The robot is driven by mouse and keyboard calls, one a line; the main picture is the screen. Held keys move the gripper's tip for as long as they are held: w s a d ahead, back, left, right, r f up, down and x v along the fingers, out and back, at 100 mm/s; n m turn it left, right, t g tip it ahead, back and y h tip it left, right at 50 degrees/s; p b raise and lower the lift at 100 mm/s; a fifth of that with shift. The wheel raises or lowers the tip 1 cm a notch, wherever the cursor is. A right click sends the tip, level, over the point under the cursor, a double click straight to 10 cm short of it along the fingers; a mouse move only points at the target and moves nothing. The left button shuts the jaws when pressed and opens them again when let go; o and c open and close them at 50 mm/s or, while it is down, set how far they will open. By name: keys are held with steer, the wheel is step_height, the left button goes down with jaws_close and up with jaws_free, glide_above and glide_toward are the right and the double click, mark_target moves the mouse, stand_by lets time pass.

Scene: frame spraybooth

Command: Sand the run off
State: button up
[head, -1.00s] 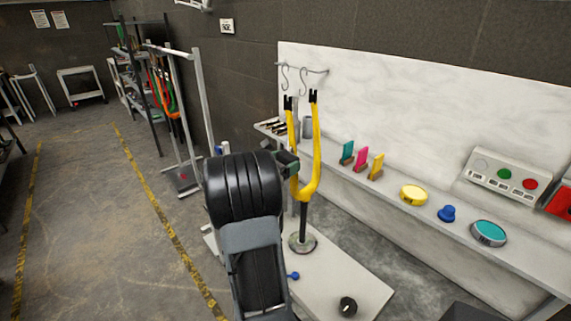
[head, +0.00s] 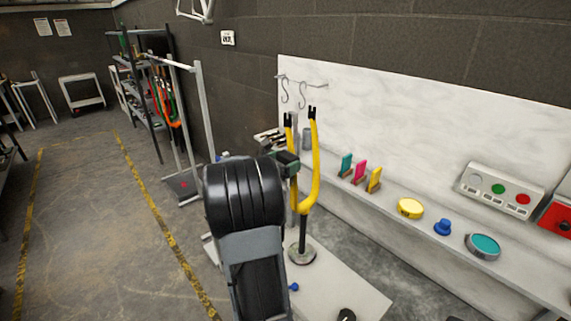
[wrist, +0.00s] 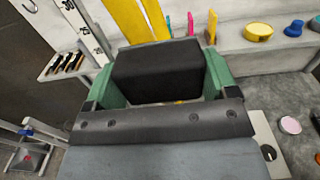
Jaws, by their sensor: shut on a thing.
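A yellow bicycle fork (head: 317,165) stands upright, legs up, on a black post with a round base (head: 302,256). My gripper (head: 287,163) is at its left leg, partly in front of it. In the wrist view my green jaws (wrist: 158,85) are shut on a black sanding block (wrist: 158,72). The block's far side faces the yellow fork leg (wrist: 125,20), close to it; I cannot tell whether they touch. The run in the paint cannot be made out. My arm hides part of the stand's left side.
A shelf on the right holds teal, pink and yellow scrapers (head: 360,171), a yellow tin (head: 410,208), a blue knob (head: 442,227), a teal tin (head: 484,245) and a button box (head: 500,189). Hooks (head: 301,92) hang above.

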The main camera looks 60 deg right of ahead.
mark_target(291, 195)
steer(key=shift+f, duration=0.15)
steer(key=shift+a+f+b, duration=0.1)
steer(key=shift+f+b, duration=5.9)
steer(key=shift+f, duration=1.2)
steer(key=shift+v, duration=2.95)
steer(key=shift+w+a, duration=0.1)
steer(key=shift+p+v, duration=0.45)
steer(key=shift+v, duration=0.9)
steer(key=shift+r, duration=0.1)
